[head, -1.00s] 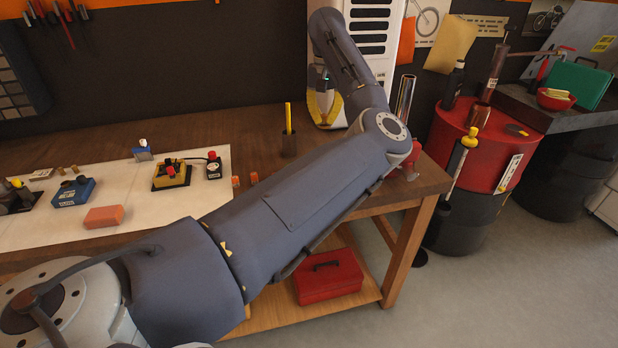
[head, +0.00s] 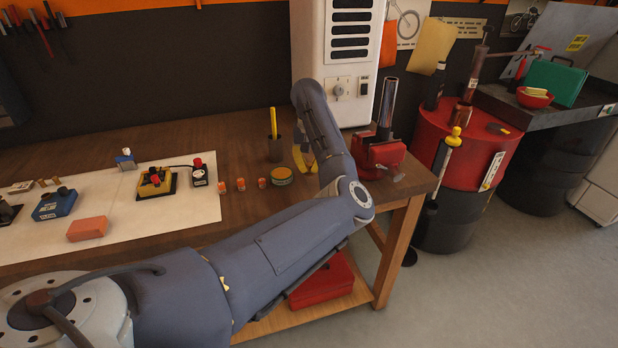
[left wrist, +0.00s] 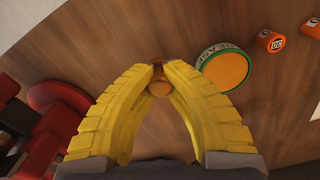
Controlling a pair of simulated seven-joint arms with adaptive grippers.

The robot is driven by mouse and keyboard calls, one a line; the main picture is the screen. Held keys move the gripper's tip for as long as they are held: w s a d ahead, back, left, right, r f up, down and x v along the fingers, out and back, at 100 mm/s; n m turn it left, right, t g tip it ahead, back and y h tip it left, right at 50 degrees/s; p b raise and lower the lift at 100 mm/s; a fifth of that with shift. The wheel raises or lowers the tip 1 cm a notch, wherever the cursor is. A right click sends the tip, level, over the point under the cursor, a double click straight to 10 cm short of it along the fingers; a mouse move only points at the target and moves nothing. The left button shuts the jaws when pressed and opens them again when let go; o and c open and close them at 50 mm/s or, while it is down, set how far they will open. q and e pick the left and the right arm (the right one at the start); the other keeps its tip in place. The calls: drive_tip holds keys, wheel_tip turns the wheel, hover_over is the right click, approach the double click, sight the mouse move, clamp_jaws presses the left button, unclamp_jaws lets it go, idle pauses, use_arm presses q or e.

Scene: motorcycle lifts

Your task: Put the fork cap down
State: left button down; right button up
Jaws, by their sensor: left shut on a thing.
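My left gripper (head: 304,160) has yellow fingers and points down over the wooden bench (head: 235,130), left of the red vise (head: 378,158). In the left wrist view its fingertips (left wrist: 160,72) are shut on a small, round, copper-coloured piece, the fork cap (left wrist: 159,86). The fingers cover part of the cap. I cannot tell whether the cap touches the bench top. In the head view my own arm and fingers hide the cap. My right gripper is not in view.
A round green-rimmed tin (head: 282,175) stands close beside the gripper, with small orange pieces (head: 240,184) left of it. A dark cup with a yellow stick (head: 274,148) is behind. The vise holds an upright metal tube (head: 388,105). Bare wood shows around the gripper.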

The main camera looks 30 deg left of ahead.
sight(309, 184)
use_arm(q)
drive_tip(key=shift+f, duration=2.05)
drive_tip(key=shift+f, duration=0.15)
drive_tip(key=c, duration=1.5)
unclamp_jaws()
wheel_tip(309, 184, up, 12)
drive_tip(key=shift+r, duration=0.15)
drive_tip(key=shift+a, duration=0.1)
